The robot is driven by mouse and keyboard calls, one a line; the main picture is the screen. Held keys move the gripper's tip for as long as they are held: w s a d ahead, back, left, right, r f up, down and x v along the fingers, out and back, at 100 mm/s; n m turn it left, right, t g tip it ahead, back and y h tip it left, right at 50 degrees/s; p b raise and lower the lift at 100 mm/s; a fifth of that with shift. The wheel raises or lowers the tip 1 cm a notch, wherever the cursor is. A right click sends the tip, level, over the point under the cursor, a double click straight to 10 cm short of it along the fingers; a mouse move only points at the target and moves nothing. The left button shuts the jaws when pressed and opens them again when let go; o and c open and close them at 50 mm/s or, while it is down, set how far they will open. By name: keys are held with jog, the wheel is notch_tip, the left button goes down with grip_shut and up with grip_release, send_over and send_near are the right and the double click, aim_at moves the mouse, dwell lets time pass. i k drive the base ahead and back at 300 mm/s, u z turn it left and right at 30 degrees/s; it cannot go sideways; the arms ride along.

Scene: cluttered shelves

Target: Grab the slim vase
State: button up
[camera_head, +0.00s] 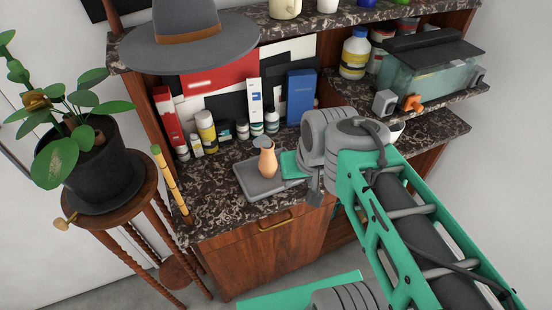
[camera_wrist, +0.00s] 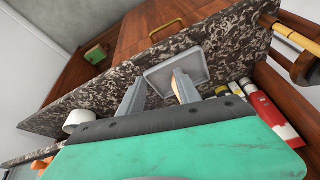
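The slim vase, tan-orange with a narrow neck (camera_head: 267,160), stands upright on a grey tray (camera_head: 250,188) on the marble counter. In the wrist view only a small tan part of the vase (camera_wrist: 176,92) shows, beside the right-hand finger; my gripper's green body hides the rest. My gripper (camera_wrist: 159,81) is open, its two grey fingers apart over the tray (camera_wrist: 204,68). In the head view my gripper is just right of the vase, partly hidden by my arm. I cannot tell whether a finger touches the vase.
Bottles and boxes, such as a yellow bottle (camera_head: 206,132) and a blue box (camera_head: 300,97), line the counter's back. A shelf with a grey hat (camera_head: 188,38) overhangs it. A potted plant (camera_head: 90,165) stands left. A white cup (camera_wrist: 78,120) is near the counter edge.

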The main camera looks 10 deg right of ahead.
aim_at(268, 164)
jog(key=z, duration=1.1)
jog(key=k, duration=1.15)
jog(key=u, duration=1.8)
jog(key=i, duration=0.5)
jog(key=u, duration=0.05)
